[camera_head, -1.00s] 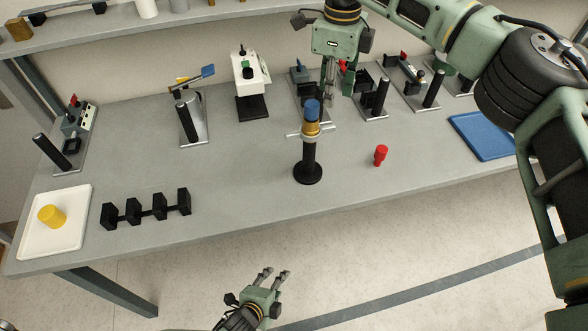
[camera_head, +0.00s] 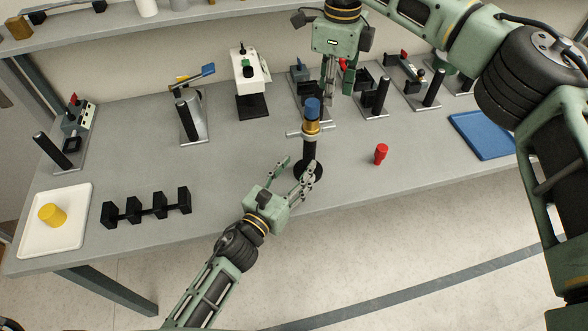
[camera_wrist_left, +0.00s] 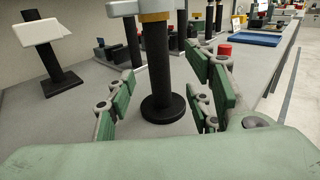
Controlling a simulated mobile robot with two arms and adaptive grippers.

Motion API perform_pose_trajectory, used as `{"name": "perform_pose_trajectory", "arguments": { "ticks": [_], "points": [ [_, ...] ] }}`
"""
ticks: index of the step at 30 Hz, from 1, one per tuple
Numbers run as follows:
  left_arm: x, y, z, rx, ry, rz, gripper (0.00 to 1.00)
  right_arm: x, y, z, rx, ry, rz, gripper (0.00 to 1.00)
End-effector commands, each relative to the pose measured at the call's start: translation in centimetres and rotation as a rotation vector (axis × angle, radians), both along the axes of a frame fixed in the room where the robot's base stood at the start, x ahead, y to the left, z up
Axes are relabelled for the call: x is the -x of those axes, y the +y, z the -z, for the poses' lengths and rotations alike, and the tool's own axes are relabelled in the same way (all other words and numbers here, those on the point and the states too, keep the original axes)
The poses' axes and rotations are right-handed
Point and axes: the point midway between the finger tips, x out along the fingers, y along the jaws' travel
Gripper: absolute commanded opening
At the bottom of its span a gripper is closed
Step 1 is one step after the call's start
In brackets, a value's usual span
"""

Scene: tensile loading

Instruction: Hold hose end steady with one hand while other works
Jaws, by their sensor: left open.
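A black upright post (camera_head: 309,150) on a round black base stands near the table's front edge. It carries a brass collar (camera_head: 312,128), a pale crossbar and a blue top (camera_head: 312,107). I cannot tell which part is the hose end. My left gripper (camera_head: 296,170) is open at the post's near side. In the left wrist view the post (camera_wrist_left: 160,65) shows between the open fingers, with no visible grip on it. My right gripper (camera_head: 330,88) points down above and behind the blue top; its fingers look edge-on, so their opening is unclear.
A red piece (camera_head: 381,154) stands right of the post. A blue tray (camera_head: 484,135) lies at the right. A black slotted rack (camera_head: 147,209) and a white tray (camera_head: 75,236) with a yellow cylinder are at the left. Several bench fixtures line the back.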

Motion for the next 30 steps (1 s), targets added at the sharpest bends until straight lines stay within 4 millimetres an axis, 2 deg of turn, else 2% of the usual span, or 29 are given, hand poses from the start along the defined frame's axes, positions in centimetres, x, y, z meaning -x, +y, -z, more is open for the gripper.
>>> {"name": "perform_pose_trajectory", "arguments": {
  "ticks": [5, 16, 21, 29, 30],
  "points": [
    [-1.7, -0.3, -0.2, -0.021, -0.018, -0.004, 0.48, 0.0, 0.0, 0.0, 0.0, 0.0, 0.0, 0.31],
    [-6.4, -2.7, -0.2, -0.017, -0.014, -0.005, 0.48, 0.0, 0.0, 0.0, 0.0, 0.0, 0.0, 0.31],
    [-7.2, -3.1, -0.2, -0.018, -0.015, -0.004, 0.48, 0.0, 0.0, 0.0, 0.0, 0.0, 0.0, 0.31],
    [-7.2, -3.1, -0.1, -0.018, -0.013, -0.004, 0.48, 0.0, 0.0, 0.0, 0.0, 0.0, 0.0, 0.31],
    [-7.2, -3.1, -0.1, -0.018, -0.013, -0.005, 0.45, 0.0, 0.0, 0.0, 0.0, 0.0, 0.0, 0.31]
  ]
}}
